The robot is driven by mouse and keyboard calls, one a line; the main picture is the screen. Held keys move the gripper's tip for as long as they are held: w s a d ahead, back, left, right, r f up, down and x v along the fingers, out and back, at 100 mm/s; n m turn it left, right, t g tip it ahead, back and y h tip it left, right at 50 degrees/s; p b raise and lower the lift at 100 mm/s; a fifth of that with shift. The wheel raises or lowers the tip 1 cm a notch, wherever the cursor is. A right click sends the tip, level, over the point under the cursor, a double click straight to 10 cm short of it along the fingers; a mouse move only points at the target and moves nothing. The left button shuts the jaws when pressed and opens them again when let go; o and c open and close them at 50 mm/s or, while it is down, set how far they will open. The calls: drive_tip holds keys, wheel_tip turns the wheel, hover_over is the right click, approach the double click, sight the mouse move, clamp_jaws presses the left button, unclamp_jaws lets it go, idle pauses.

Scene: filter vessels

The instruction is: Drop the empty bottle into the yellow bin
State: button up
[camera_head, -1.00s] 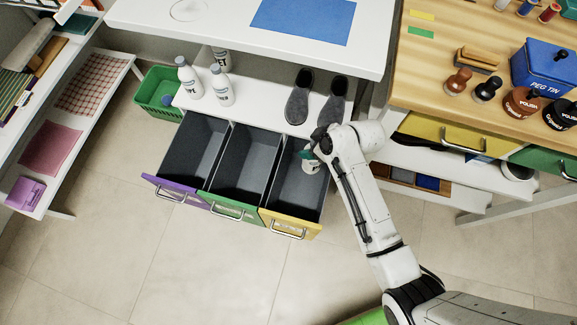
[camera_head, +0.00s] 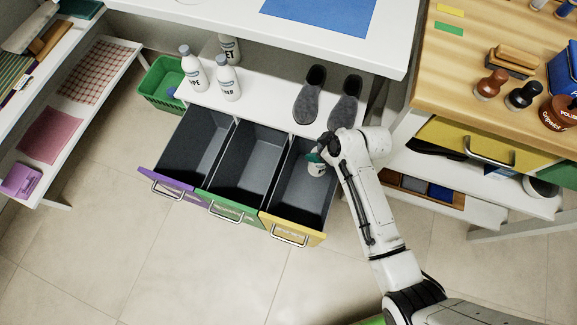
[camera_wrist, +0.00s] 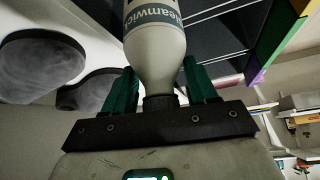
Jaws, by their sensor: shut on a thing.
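My gripper (camera_wrist: 160,98) is shut on a pale bottle (camera_wrist: 155,57) by its neck, with a green finger on each side. The bottle has a grey-green label with partly readable lettering. In the head view the bottle (camera_head: 316,170) hangs at the right side of the open yellow-fronted bin (camera_head: 291,229), and my gripper (camera_head: 318,157) is just above it. The bottle is over or within the bin's opening; its exact depth is hard to tell. I cannot tell whether the bottle is empty.
Green-fronted (camera_head: 231,207) and purple-fronted (camera_head: 168,185) open bins stand to the left. Behind them a white shelf (camera_head: 268,115) holds several white bottles (camera_head: 228,80) and two grey insoles (camera_head: 310,96). A green basket (camera_head: 163,88) stands at the back left.

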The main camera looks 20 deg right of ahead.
clamp_jaws()
drive_tip(key=o, duration=1)
unclamp_jaws()
drive_tip(key=p+v, duration=0.2)
drive_tip(key=v, duration=0.8)
drive_tip(key=shift+s+d+r, duration=0.1)
drive_tip(key=shift+s+r, duration=0.05)
drive_tip(key=shift+r, duration=0.25)
